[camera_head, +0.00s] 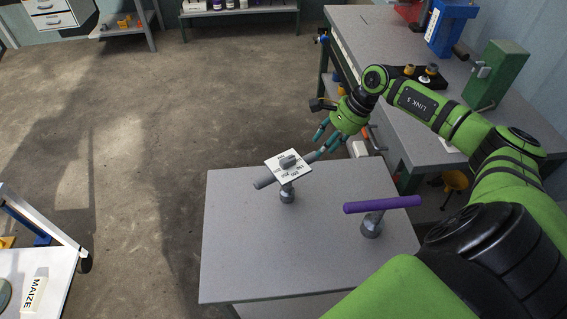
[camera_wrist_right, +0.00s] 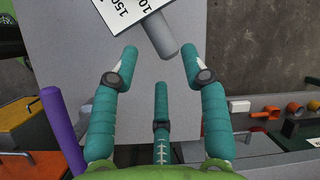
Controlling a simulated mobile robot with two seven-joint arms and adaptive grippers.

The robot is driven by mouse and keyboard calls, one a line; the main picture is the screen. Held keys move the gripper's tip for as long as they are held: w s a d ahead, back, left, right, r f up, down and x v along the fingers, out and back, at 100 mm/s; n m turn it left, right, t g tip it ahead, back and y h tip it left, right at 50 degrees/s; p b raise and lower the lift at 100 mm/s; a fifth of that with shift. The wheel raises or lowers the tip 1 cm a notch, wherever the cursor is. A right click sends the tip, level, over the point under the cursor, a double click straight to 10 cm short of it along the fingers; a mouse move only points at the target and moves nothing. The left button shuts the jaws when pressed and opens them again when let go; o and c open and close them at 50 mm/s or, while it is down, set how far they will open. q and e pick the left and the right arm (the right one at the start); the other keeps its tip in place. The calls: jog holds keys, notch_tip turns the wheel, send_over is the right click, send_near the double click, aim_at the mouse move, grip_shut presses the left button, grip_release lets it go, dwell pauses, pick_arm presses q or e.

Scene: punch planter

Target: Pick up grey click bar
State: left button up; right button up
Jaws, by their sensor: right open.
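The grey click bar (camera_head: 266,182) lies across the top of a short grey stand (camera_head: 287,195) on the grey table. A white square plate (camera_head: 279,162) with printed numbers sits on the middle of the bar and hides part of it. My right gripper (camera_head: 325,145) is open at the bar's far right end. In the wrist view, the rounded end of the grey bar (camera_wrist_right: 163,38) reaches between the spread teal fingertips of the gripper (camera_wrist_right: 159,55). I see no clear contact. My left gripper is not in view.
A purple bar (camera_head: 383,204) on a similar stand is at the right of the table (camera_head: 235,260). A workbench (camera_head: 400,125) with a green block (camera_head: 500,75) and a blue tool (camera_head: 452,25) stands behind my right arm. The table's left part is clear.

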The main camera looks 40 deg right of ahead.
aim_at(315, 157)
jog(key=shift+a+f+p, duration=0.4)
jog(key=shift+f, duration=0.3)
jog(key=p+x, duration=0.1)
jog(key=x, duration=0.2)
jog(key=shift+w+f, duration=0.15)
jog(key=shift+f, duration=0.25)
jog(key=shift+w+f, duration=0.1)
jog(key=shift+f, duration=0.25)
grip_shut()
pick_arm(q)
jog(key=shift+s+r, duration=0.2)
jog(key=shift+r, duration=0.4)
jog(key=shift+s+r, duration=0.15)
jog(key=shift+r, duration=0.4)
pick_arm(e)
jog(key=shift+r, duration=0.15)
